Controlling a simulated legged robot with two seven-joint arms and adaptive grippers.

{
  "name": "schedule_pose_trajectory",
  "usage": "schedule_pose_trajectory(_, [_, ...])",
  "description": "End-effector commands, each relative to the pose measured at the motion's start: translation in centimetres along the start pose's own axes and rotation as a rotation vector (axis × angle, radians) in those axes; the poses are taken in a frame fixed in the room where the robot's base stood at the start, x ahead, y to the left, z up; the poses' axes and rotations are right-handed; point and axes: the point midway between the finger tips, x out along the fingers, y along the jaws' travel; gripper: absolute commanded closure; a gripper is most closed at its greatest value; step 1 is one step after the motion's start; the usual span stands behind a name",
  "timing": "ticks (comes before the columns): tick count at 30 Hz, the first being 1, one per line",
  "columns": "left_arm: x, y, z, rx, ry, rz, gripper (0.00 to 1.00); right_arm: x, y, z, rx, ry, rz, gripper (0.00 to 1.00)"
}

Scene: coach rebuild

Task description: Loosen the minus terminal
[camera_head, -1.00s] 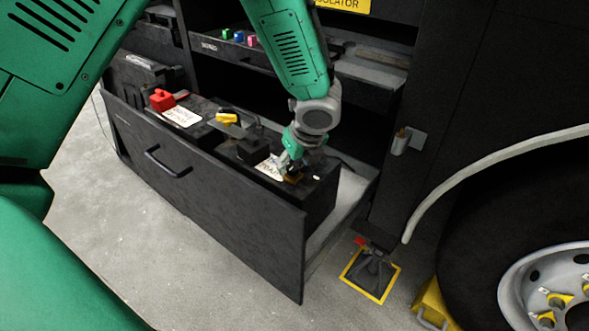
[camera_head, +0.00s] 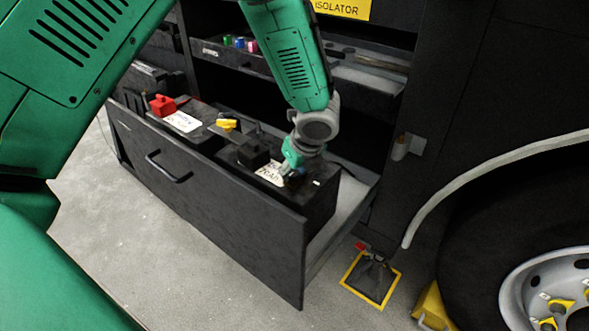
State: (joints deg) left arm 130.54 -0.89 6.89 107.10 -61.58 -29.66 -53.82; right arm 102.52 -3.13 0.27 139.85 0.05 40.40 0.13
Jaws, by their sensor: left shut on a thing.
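Two black batteries sit in the pulled-out black drawer (camera_head: 215,210). The right battery (camera_head: 318,200) has a white label (camera_head: 270,173) and a black block (camera_head: 254,154) on top. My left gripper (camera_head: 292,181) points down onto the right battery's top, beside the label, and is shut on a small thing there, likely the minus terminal. The fingers hide most of it, and I cannot make out its shape. The left battery (camera_head: 200,106) carries a red cap (camera_head: 162,105) and a white label. A yellow piece (camera_head: 227,124) lies between the batteries. My right gripper is not in view.
A shelf behind holds small coloured items (camera_head: 240,42). A yellow sign (camera_head: 343,8) is above. A yellow-edged floor plate (camera_head: 370,278) lies right of the drawer. A wheel (camera_head: 550,285) stands at the far right. The floor in front of the drawer is clear.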

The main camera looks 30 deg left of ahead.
Motion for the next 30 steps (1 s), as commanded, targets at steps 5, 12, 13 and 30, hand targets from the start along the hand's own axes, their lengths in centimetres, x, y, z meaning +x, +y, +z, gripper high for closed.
schedule_pose_trajectory(5, [-0.3, -0.2, 0.1, -0.081, 0.001, 0.032, 1.00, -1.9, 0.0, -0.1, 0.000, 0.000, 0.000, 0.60])
schedule_pose_trajectory(12, [-0.4, -0.3, 0.1, -0.266, 0.001, 0.110, 1.00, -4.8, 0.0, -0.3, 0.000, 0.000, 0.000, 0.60])
schedule_pose_trajectory(13, [-0.4, -0.4, 0.2, -0.293, 0.001, 0.120, 1.00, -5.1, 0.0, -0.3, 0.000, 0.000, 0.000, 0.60])
schedule_pose_trajectory(30, [0.0, -0.7, 0.2, -0.797, 0.004, 0.325, 1.00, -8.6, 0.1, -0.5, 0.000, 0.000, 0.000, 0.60])
